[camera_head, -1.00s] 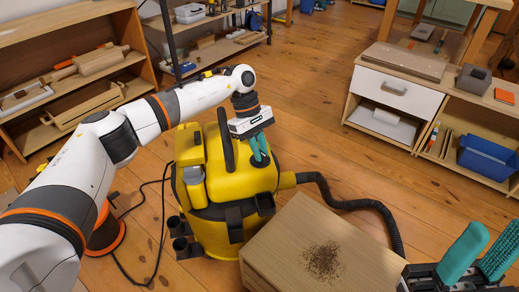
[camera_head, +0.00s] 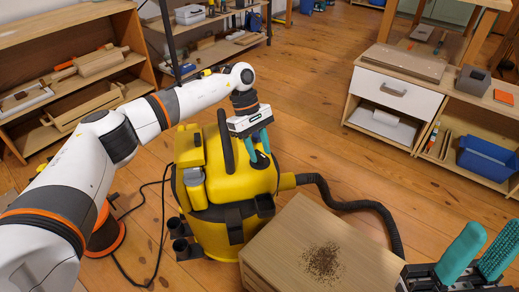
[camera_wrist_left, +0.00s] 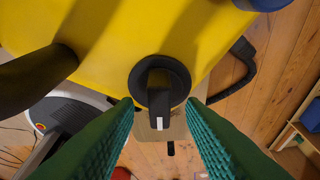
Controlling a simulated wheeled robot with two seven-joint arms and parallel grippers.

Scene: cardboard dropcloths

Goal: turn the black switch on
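The black switch (camera_wrist_left: 158,82) is a round dial with a raised bar handle on the yellow vacuum cleaner (camera_head: 207,212). In the left wrist view the bar points down the picture, with a white mark at its lower end. My left gripper (camera_head: 259,149) is over the switch, which shows partly below the fingers in the head view (camera_head: 260,161). Its teal fingers are apart, one on each side of the bar, with visible gaps and nothing gripped. My right gripper (camera_head: 478,252) is at the lower right, fingers apart and empty.
A wooden box (camera_head: 300,240) with a dark pile of debris on top stands beside the vacuum. A black hose (camera_head: 350,205) curls around behind it. The vacuum's black handle (camera_head: 226,140) rises beside my left gripper. Shelves stand at left and right.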

